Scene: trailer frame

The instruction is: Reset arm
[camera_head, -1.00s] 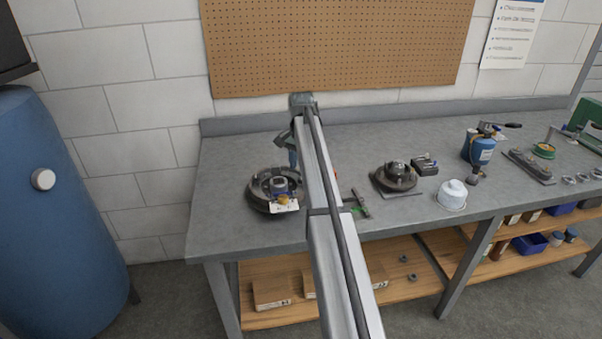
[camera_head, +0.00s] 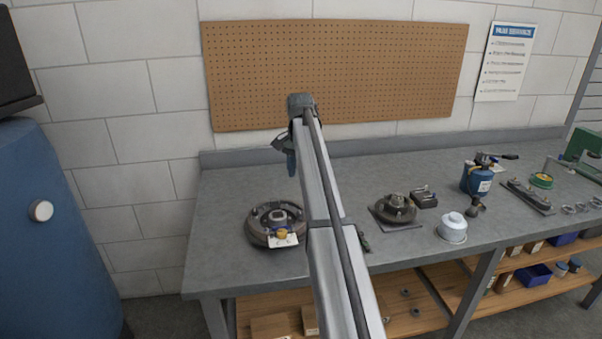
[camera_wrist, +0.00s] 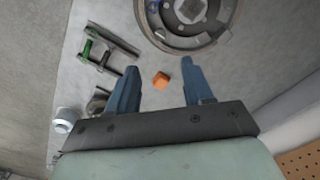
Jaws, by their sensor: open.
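My gripper (camera_head: 291,163) hangs above the back left of the workbench, beyond the round drum assembly (camera_head: 272,226). In the wrist view my gripper (camera_wrist: 159,68) has its two blue fingers spread, with nothing held between them. A small orange block (camera_wrist: 161,80) appears in the gap between the fingers but lies on the bench below, apart from them. The drum assembly also shows at the top of the wrist view (camera_wrist: 188,40). My arm hides part of the bench middle in the head view.
A pegboard (camera_head: 400,70) is on the wall behind. A blue tank (camera_head: 60,230) stands at left.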

